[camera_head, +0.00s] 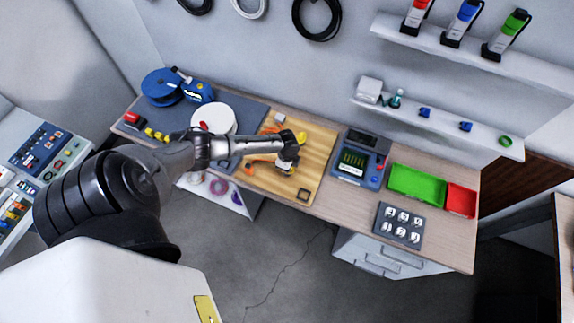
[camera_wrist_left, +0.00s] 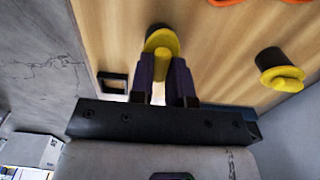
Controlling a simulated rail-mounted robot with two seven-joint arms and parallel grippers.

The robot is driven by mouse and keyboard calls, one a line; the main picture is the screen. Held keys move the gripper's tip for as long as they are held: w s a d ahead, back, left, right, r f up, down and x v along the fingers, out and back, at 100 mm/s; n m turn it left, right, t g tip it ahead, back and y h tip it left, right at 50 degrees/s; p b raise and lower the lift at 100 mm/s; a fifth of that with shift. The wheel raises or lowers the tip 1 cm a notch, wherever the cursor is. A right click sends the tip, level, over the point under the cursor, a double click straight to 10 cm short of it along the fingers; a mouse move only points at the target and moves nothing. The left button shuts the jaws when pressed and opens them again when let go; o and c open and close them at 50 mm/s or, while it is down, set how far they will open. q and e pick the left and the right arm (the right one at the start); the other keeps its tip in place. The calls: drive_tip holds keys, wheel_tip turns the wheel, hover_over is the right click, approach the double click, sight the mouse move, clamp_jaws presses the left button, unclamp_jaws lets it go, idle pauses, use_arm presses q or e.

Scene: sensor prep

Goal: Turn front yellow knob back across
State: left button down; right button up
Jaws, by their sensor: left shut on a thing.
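The front yellow knob (camera_wrist_left: 161,43) sits on the wooden board (camera_head: 318,160). In the wrist view it lies between the two dark fingers of my left gripper (camera_wrist_left: 163,80), which are shut on its narrow yellow grip. In the head view my left gripper (camera_head: 287,165) is low over the front part of the board, and I cannot make out the front knob beneath it. A second yellow knob (camera_head: 302,137) stands farther back on the board; it also shows at the right of the wrist view (camera_wrist_left: 278,72), apart from the fingers. My right gripper is not in view.
Orange parts (camera_head: 256,163) lie beside my left gripper. A black square frame (camera_head: 303,195) is near the board's front edge. A blue device with a screen (camera_head: 355,162), a green bin (camera_head: 416,185) and a red bin (camera_head: 461,200) stand to the right.

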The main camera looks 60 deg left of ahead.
use_arm(q)
drive_tip(key=c, duration=1.1)
unclamp_jaws()
drive_tip(key=shift+r, duration=6.9)
